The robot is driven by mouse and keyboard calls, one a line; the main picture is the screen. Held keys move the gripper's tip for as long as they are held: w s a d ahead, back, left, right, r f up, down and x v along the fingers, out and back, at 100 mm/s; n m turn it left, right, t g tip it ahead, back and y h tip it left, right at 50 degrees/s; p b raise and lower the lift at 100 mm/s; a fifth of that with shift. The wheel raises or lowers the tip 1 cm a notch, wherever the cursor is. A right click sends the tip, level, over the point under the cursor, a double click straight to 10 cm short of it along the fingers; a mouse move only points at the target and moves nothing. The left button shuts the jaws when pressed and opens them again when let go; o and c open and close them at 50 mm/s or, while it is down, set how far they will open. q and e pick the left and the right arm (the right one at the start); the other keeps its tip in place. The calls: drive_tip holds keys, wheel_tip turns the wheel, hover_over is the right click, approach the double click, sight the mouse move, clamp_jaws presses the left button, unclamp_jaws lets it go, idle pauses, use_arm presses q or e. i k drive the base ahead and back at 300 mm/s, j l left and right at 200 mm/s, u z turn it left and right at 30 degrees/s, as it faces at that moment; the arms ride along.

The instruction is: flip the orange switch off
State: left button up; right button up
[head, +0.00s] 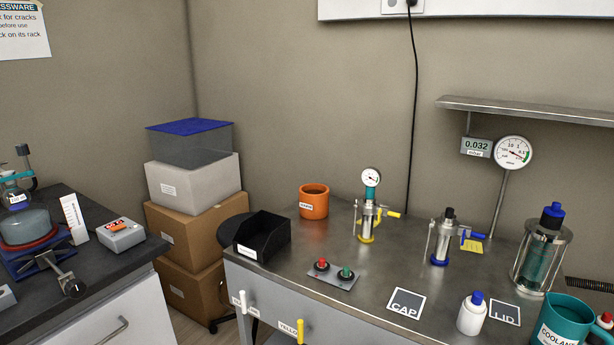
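The orange switch (116,225) is a rocker on top of a small light grey box (122,239). The box sits on the dark bench at the left, near its right edge. The rocker looks tilted, but I cannot tell from here which side is pressed or read its marking. Neither of my grippers is in view.
Left of the box are a white wedge-shaped card (74,216) and a round grey vessel (25,227) on a blue jack stand. Stacked boxes (190,225) stand between the benches.

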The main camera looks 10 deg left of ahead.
sight(122, 226)
drive_tip(key=k+j+u, duration=0.15)
drive_tip(key=u, duration=1)
